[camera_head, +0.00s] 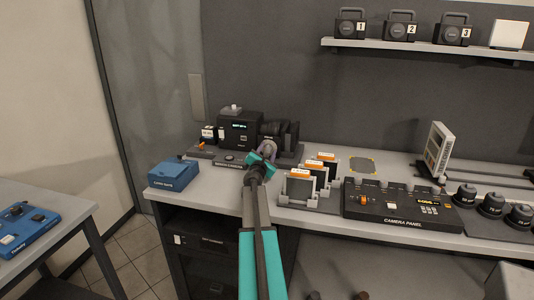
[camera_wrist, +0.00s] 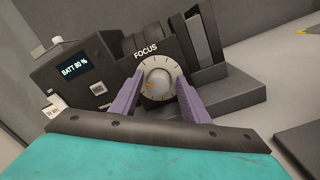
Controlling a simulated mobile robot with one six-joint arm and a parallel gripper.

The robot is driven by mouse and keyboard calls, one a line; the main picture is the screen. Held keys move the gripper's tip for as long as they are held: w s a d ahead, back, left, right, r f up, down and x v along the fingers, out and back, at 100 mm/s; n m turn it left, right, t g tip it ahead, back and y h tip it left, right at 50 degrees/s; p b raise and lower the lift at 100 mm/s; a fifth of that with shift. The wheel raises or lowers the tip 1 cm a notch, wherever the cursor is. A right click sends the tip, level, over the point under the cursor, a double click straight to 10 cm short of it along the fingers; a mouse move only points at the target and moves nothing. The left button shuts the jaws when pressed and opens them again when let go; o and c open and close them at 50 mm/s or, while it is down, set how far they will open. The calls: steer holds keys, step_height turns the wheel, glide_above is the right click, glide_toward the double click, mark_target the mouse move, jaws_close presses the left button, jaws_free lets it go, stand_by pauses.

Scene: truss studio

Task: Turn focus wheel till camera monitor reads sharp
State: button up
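The focus wheel (camera_wrist: 157,84) is a pale round knob with an orange mark, in a ticked dial under the word FOCUS on the front of the dark camera. Its camera body (camera_head: 240,130) stands at the back left of the bench in the head view. The camera's small screen (camera_wrist: 74,70) reads "BATT 80 %" in the wrist view. My gripper (camera_wrist: 160,80) has its two purple fingers on either side of the wheel, seemingly with small gaps. In the head view my gripper (camera_head: 262,158) is in front of the lens and hides the wheel.
A blue box (camera_head: 173,174) sits at the bench's left end. Small framed panels with orange labels (camera_head: 299,187) stand right of my arm, beside the black camera panel (camera_head: 400,205). Black knobbed units (camera_head: 492,204) line the right. Numbered cases (camera_head: 399,27) stand on the shelf above.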

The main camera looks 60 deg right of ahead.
steer(key=shift+o, duration=0.2)
steer(key=shift+a, duration=0.15)
steer(key=shift+s+a+f, duration=0.1)
steer(key=shift+a, duration=0.2)
steer(key=shift+b+v, duration=1.05)
steer(key=shift+v, duration=5.45)
steer(key=shift+r, duration=0.2)
